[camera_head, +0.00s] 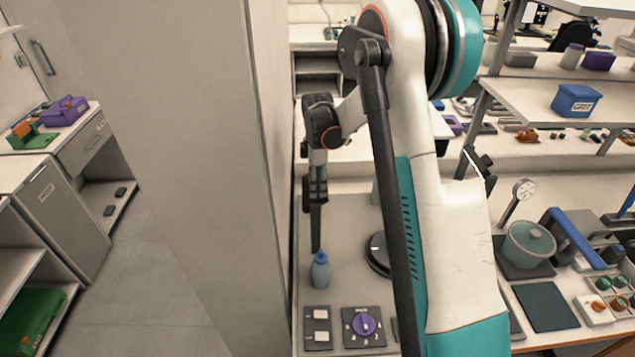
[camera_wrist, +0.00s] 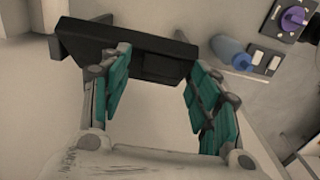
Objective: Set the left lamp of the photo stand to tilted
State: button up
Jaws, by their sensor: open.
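A black bar-shaped part (camera_wrist: 160,68), which looks like the left lamp of the photo stand, lies across the view just beyond my fingertips in the wrist view. In the head view a dark upright bar (camera_head: 316,230) hangs just below my gripper (camera_head: 316,186). My gripper (camera_wrist: 160,85) is open, with its teal finger pads apart and nothing held between them. I cannot tell whether a finger touches the lamp. A black part with a white strip (camera_head: 478,164), possibly the right lamp, shows right of my arm. My arm hides most of the stand.
A blue bottle (camera_head: 320,270) stands close below my gripper, near a switch panel (camera_head: 317,328) and a purple dial (camera_head: 363,324). A large pale panel (camera_head: 190,150) rises close on the left. A teal pot (camera_head: 528,244) stands on the right.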

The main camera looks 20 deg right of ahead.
jog(key=shift+c, duration=0.6)
jog(key=c, duration=0.9)
jog(key=shift+w+a+g+h+b, duration=0.15)
jog(key=shift+a+g+h+b, duration=0.2)
jog(key=shift+h, duration=0.25)
jog(key=o, duration=1)
jog(key=shift+r, duration=0.1)
jog(key=r, duration=0.4)
jog(key=a+r, duration=0.1)
jog(key=r, duration=0.6)
jog(key=shift+w+a+r, duration=0.2)
jog(key=shift+w+r, duration=0.1)
jog(key=shift+r, duration=0.1)
